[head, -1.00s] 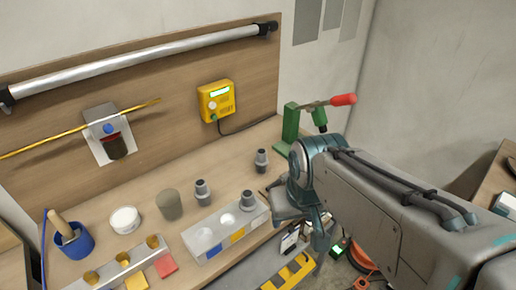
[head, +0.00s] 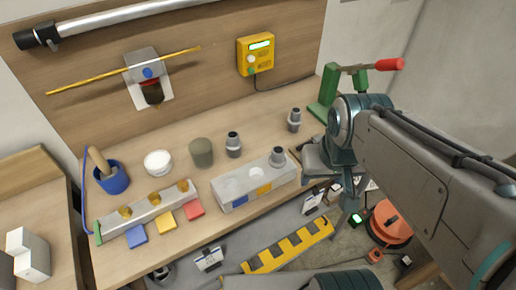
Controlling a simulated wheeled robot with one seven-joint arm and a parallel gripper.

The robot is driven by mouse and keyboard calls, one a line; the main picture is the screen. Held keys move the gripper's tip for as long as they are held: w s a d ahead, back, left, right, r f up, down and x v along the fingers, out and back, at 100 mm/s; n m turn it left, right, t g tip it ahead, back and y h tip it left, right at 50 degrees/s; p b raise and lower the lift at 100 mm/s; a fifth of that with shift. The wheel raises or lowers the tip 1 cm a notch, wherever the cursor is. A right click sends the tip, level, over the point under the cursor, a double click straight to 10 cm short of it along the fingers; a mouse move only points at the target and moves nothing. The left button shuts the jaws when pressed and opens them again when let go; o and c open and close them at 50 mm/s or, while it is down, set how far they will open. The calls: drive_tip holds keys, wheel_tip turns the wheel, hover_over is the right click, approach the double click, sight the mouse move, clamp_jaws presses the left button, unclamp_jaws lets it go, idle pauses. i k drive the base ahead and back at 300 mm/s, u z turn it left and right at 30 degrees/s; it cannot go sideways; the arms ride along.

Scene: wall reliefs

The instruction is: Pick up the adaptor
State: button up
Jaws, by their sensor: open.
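Three grey stepped fittings that look like adaptors are in the head view. One (head: 233,145) stands upright on the bench beside an olive-grey cup. A second (head: 294,120) stands upright farther right, near the green clamp. A third (head: 277,157) stands on the right end of a light grey block (head: 232,200). I cannot tell which one the task means. My gripper (head: 349,205) is open, hanging near the bench's right front edge, right of the block and apart from the fittings. Its fingertips are small and partly unclear.
A green clamp with a red handle (head: 388,65) stands behind my arm. The olive-grey cup (head: 202,153), white tub (head: 158,163) and blue pot (head: 112,178) stand to the left. A block with brass pieces (head: 148,212) lies in front. A yellow-black striped piece (head: 290,247) is below the bench.

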sight(295, 120)
drive_tip(key=u, duration=2.95)
drive_tip(key=k, duration=1.25)
drive_tip(key=z, duration=1.45)
drive_tip(key=i, duration=0.5)
drive_tip(key=z, duration=0.05)
